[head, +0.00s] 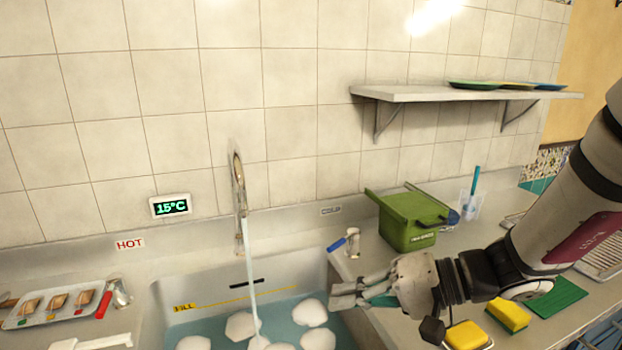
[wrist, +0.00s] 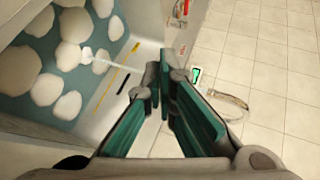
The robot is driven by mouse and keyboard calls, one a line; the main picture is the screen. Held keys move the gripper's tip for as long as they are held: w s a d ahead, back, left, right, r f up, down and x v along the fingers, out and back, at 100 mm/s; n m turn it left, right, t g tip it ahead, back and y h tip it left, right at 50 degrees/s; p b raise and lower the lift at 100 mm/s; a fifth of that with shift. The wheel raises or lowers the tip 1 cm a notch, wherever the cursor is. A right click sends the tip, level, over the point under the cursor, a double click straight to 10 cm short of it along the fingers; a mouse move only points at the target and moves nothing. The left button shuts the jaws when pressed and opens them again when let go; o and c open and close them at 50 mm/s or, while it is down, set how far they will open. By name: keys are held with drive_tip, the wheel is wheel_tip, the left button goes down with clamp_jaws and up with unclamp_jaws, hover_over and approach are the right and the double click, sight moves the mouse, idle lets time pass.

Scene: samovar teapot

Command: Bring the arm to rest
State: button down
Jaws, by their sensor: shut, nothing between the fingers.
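My gripper (head: 347,295) is at the right edge of the sink in the head view, its fingers pointing left. My arm comes in from the right side of the picture. In the wrist view the two teal-lined fingers of my gripper (wrist: 165,75) come together at the tips, with nothing held between them. The fingers hide part of the sink's rim and wall there.
The sink (head: 300,275) holds blue water and foam, with water running from the faucet (head: 239,190). A green box (head: 410,220), a blue-handled tap (head: 345,242) and yellow sponges (head: 508,314) are near my arm. A shelf (head: 420,94) overhangs the right counter.

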drive_tip(key=s+d+r+n+g+h+p, duration=0.1)
drive_tip(key=s+r+g+h+p, duration=0.15)
drive_tip(key=s, duration=0.45)
drive_tip(key=s+d+r+n+g+h+p, duration=0.1)
drive_tip(key=s+d+r+n+h, duration=0.2)
drive_tip(key=s, duration=0.4)
drive_tip(key=s+d+r+m+t+h+p, duration=0.2)
drive_tip(key=s+d+r+t+h, duration=0.2)
drive_tip(key=s+d+r+h, duration=0.1)
drive_tip(key=d+r+h, duration=0.1)
drive_tip(key=d+h, duration=0.1)
drive_tip(key=d, duration=0.1)
drive_tip(key=shift+d+r, duration=0.3)
drive_tip(key=shift+d, duration=0.1)
